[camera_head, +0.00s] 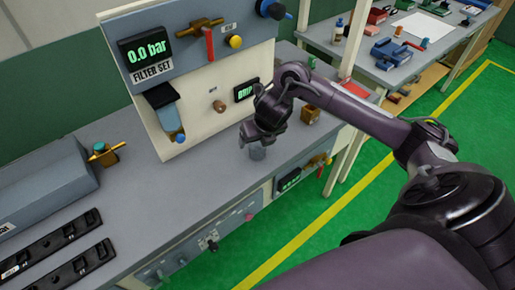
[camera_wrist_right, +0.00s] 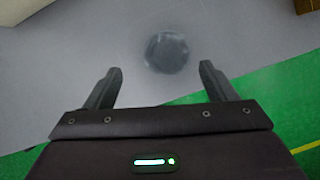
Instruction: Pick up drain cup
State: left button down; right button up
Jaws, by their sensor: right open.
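The drain cup (camera_head: 257,152) is a small, clear, greyish cup standing on the grey bench top near its front edge. In the right wrist view the cup (camera_wrist_right: 167,53) shows as a dark round shape, slightly beyond the fingertips and between their lines. My right gripper (camera_head: 250,140) is above the cup and partly hides it in the head view. In the right wrist view its two fingers (camera_wrist_right: 160,80) are spread apart with nothing between them. My left gripper is not in view.
A panel with a "0.0 bar" display (camera_head: 147,50) and a blue-bottomed filter bowl (camera_head: 165,112) stands behind. A brass block (camera_head: 309,113) sits right of the gripper. Black rails (camera_head: 55,250) and a grey box (camera_head: 45,185) lie left. The middle of the bench is clear.

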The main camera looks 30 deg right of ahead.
aim_at(258, 144)
jog(key=shift+s+d+r, duration=0.1)
jog(key=shift+d, duration=0.4)
jog(key=shift+f, duration=0.35)
jog(key=p+x, duration=0.1)
jog(key=x, duration=0.4)
jog(key=shift+w+f, duration=0.2)
jog(key=shift+f, duration=0.05)
jog(key=shift+w+f, duration=0.25)
jog(key=shift+f, duration=0.4)
jog(key=c, duration=1.1)
jog(key=shift+o, duration=0.2)
jog(key=shift+r, duration=0.15)
